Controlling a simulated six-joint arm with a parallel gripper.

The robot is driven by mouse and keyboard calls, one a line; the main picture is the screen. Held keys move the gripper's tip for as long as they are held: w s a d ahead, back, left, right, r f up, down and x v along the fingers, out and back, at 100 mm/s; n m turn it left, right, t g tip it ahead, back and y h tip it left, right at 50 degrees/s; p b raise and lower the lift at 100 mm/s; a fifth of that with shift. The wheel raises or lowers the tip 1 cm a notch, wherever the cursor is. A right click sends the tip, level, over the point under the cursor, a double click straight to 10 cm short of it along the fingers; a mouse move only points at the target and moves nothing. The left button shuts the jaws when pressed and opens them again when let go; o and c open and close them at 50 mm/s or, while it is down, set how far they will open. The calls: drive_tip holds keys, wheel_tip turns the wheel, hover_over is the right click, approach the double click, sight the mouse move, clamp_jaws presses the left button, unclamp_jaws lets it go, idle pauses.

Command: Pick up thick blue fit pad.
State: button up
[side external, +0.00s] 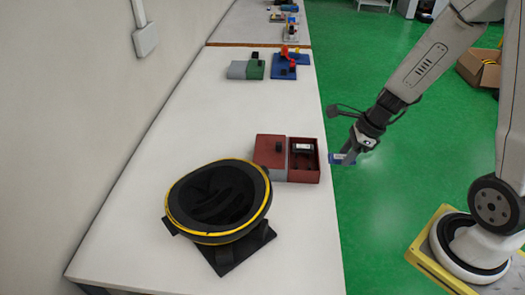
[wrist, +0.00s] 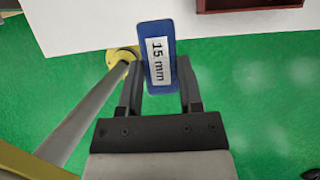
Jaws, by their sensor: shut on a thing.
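The blue fit pad (wrist: 157,32) is a flat blue piece with a white label reading "15 mm" in the wrist view. My gripper (wrist: 160,82) is shut on its near end, with one dark finger on each side. In the side external view the blue pad (side external: 337,158) shows small at the tip of my gripper (side external: 348,157). There the pad is held in the air just off the table's right edge, right of the dark red box. Part of the pad is hidden by the gripper.
A dark red two-part box (side external: 304,174) stands near the table's right edge. A black helmet-like shell with a yellow rim (side external: 183,217) is in front on a black stand. Grey, green and blue blocks (side external: 246,70) stand farther back. A cardboard box (side external: 482,68) is on the green floor.

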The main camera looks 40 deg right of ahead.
idle(0.7)
drive_tip(key=shift+w+a+r+n, duration=0.1)
drive_tip(key=shift+w+a+n, duration=0.15)
drive_tip(key=shift+w+n, duration=0.2)
drive_tip(key=w+a+r+n+g, duration=0.1)
drive_tip(key=w+a+n+g, duration=0.1)
drive_tip(key=w+a+n, duration=0.2)
drive_tip(key=w+a+r+n+g, duration=0.1)
drive_tip(key=w+a+n+g, duration=0.1)
drive_tip(key=w+a+n, duration=0.3)
drive_tip(key=w+a+r+n+g, duration=0.1)
drive_tip(key=w+a+n+g, duration=0.1)
drive_tip(key=w+a+n, duration=0.3)
drive_tip(key=shift+w+a+r+n+g, duration=0.1)
drive_tip(key=shift+w+a+n+g, duration=0.05)
drive_tip(key=shift+a+n, duration=1.1)
drive_tip(key=shift+w+a+n+g, duration=0.1)
drive_tip(key=shift+a+n+g, duration=0.05)
drive_tip(key=shift+a+n, duration=1.05)
drive_tip(key=w+a+r+n+g+h, duration=0.1)
drive_tip(key=a+n+h, duration=0.2)
drive_tip(key=a+n, duration=0.4)
drive_tip(key=shift+a+r, duration=0.15)
drive_tip(key=shift+a, duration=1.35)
drive_tip(key=shift+f, duration=7.9)
